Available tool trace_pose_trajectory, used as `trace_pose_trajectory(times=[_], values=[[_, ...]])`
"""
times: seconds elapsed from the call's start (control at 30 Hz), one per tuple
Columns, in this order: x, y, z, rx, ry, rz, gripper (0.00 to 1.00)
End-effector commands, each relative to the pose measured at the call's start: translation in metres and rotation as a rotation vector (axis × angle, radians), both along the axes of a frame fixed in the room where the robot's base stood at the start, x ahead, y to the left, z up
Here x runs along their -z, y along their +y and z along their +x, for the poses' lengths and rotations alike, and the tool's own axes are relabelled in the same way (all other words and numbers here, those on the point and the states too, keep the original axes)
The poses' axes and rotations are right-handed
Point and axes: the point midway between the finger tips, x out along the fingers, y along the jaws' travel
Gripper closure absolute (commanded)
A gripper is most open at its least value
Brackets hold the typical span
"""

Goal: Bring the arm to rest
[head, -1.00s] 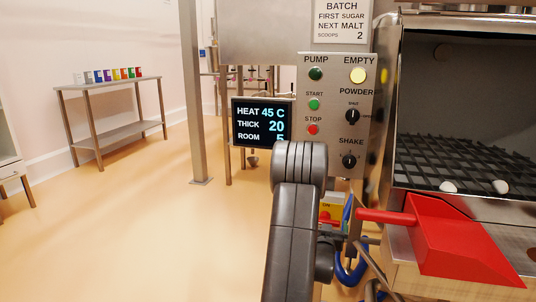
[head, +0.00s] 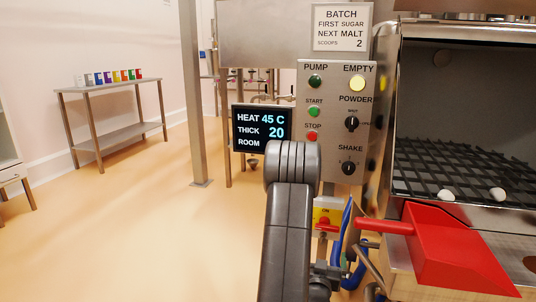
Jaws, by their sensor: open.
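My arm (head: 288,225) rises from the bottom middle of the head view, with its rounded dark joint (head: 292,167) in front of the control panel. A small dark part of my arm shows low on its right side, near the blue hose. I cannot make out any gripper jaws there. My arm covers the lower right corner of the display (head: 262,128).
A red scoop (head: 450,250) lies on the ledge right of my arm, below the hopper's dark grid (head: 460,180). Two white lumps lie on the grid. A blue hose (head: 346,225) and a red switch (head: 325,221) are close by.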

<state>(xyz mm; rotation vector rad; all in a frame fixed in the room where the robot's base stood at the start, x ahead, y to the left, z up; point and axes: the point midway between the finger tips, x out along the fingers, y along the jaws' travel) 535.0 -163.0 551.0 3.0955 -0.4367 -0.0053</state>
Motion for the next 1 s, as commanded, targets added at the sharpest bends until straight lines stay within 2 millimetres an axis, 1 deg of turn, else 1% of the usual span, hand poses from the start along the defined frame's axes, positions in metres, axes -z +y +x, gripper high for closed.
trace_pose_trajectory(times=[0.03,0.73,0.77,0.83,1.0], values=[[0.000,0.000,0.001,0.000,-0.002,0.000,0.03],[0.001,-0.038,0.130,0.001,-0.005,0.000,0.03],[0.001,-0.039,0.134,0.001,-0.005,0.004,0.03],[0.000,-0.037,0.132,0.000,-0.020,0.065,0.03],[0.002,-0.036,0.132,-0.001,-0.059,0.201,0.03]])
